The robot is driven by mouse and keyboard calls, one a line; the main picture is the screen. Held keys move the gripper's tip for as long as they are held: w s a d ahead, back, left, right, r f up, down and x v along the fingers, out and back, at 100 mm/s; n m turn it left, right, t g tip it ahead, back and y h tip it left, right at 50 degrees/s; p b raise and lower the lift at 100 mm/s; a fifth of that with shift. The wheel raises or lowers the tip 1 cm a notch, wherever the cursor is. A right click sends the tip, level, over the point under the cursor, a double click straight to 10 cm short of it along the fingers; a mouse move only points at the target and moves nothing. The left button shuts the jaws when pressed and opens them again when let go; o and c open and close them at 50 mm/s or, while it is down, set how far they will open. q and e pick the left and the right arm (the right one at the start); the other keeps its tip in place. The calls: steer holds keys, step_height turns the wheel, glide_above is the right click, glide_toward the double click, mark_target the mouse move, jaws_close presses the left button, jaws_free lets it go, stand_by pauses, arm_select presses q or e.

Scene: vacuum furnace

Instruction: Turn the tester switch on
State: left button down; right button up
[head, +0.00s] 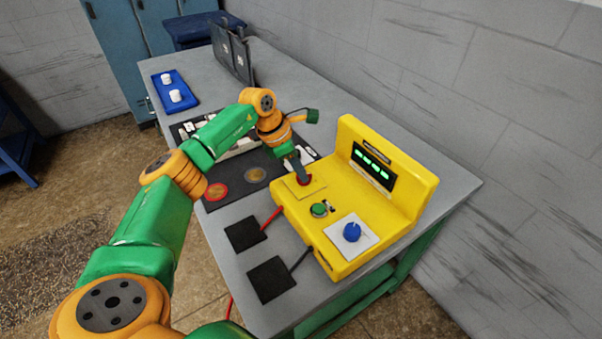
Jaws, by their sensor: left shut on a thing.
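The yellow tester (405,204) stands on the grey bench, with its dark display (372,166) showing green lit marks. A red switch (305,181) sits on a pale square plate at the tester's left end. My left gripper (302,172) points down at this plate and is shut on the red switch, mostly hiding it. A green button (319,210) sits in the middle of the tester's top. A blue knob (352,232) on a white plate is nearer the front. My right gripper is not in view.
Two black pads (271,279) lie in front of the tester, with a red and a dark lead running to it. A dark mat (232,196) with round discs lies left of it. A blue tray (170,83) with white pieces is farther back. A wall stands behind the bench.

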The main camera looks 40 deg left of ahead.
arm_select(q)
steer(key=shift+w+r+m+h, duration=0.15)
steer(key=shift+m+h, duration=0.15)
steer(key=shift+m, duration=0.6)
steer(key=c, duration=0.9)
jaws_free()
steer(key=shift+a, duration=0.1)
steer(key=b+v, duration=0.1)
steer(key=v, duration=0.6)
steer(key=shift+b, duration=0.35)
